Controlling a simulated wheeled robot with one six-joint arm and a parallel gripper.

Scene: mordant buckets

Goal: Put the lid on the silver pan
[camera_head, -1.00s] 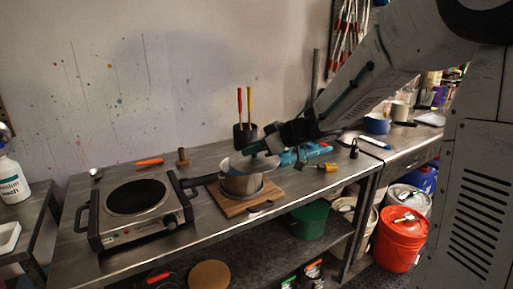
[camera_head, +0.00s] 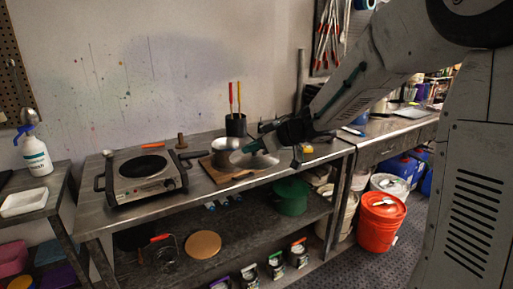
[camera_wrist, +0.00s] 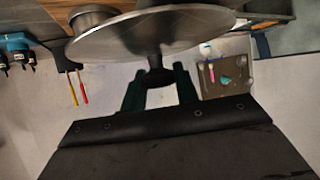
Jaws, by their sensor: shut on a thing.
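The silver pan (camera_head: 224,146) stands on a wooden board (camera_head: 213,171) on the steel bench, its dark handle pointing left. My gripper (camera_head: 262,146) is shut on the knob of the round metal lid (camera_head: 254,160). The lid is held tilted at the pan's right side, overlapping it in the head view; whether they touch cannot be told. In the wrist view the lid (camera_wrist: 150,30) spans the top, with its knob (camera_wrist: 155,76) between the green fingers. Part of the pan (camera_wrist: 92,14) shows behind the lid at upper left.
A hotplate (camera_head: 146,172) stands left on the bench. A black cup (camera_head: 236,125) with red and yellow handles stands behind the pan. A green bucket (camera_head: 291,198) is on the lower shelf. An orange bucket (camera_head: 381,222) stands on the floor at right.

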